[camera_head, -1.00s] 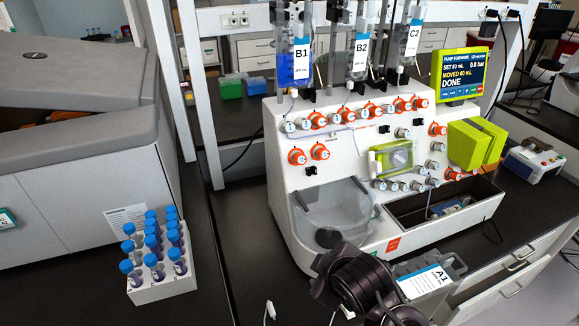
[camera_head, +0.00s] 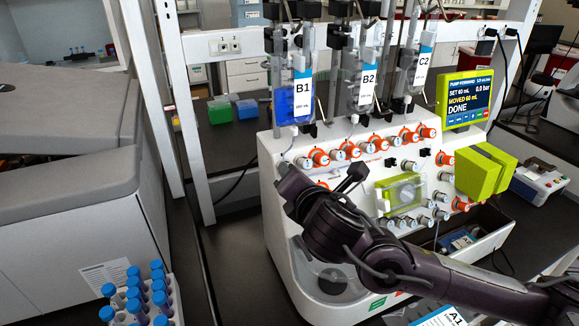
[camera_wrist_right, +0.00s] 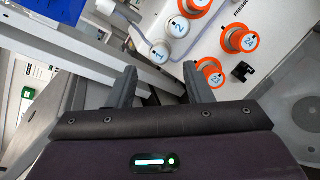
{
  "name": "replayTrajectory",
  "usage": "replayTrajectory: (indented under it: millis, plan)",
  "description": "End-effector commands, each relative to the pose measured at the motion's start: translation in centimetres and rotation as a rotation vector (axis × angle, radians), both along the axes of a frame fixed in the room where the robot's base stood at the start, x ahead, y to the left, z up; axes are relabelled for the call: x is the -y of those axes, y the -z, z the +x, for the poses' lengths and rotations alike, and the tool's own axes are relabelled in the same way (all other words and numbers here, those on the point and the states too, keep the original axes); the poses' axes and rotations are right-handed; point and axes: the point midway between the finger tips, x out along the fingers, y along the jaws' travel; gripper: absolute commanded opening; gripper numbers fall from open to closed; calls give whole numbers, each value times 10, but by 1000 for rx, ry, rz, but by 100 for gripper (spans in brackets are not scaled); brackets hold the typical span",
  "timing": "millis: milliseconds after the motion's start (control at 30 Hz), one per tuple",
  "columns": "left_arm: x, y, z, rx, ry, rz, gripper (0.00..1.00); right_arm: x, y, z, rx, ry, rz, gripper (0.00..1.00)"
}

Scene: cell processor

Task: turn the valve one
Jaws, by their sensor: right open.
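The knob shows just beyond the gap between the fingertips, with nothing gripped. My left gripper is not in view.
Orange valves 23 (camera_wrist_right: 212,77) and 24 (camera_wrist_right: 243,40) lie near the right finger. Bags (camera_head: 302,95) hang above the valve row. A tube rack (camera_head: 176,300) with blue-capped tubes stands at lower left.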

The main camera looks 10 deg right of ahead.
Motion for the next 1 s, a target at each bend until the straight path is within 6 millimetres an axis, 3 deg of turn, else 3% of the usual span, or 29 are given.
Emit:
replayTrajectory:
  millis: [100,300,667,1000]
  plan:
    - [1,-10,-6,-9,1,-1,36,-1,2,20,-2,2,2,46]
    - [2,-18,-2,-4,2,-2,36,-2,9,42,-1,0,4,46]
    - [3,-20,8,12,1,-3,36,-2,13,47,0,0,4,46]
    - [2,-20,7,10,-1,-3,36,-2,13,47,-1,0,4,2]
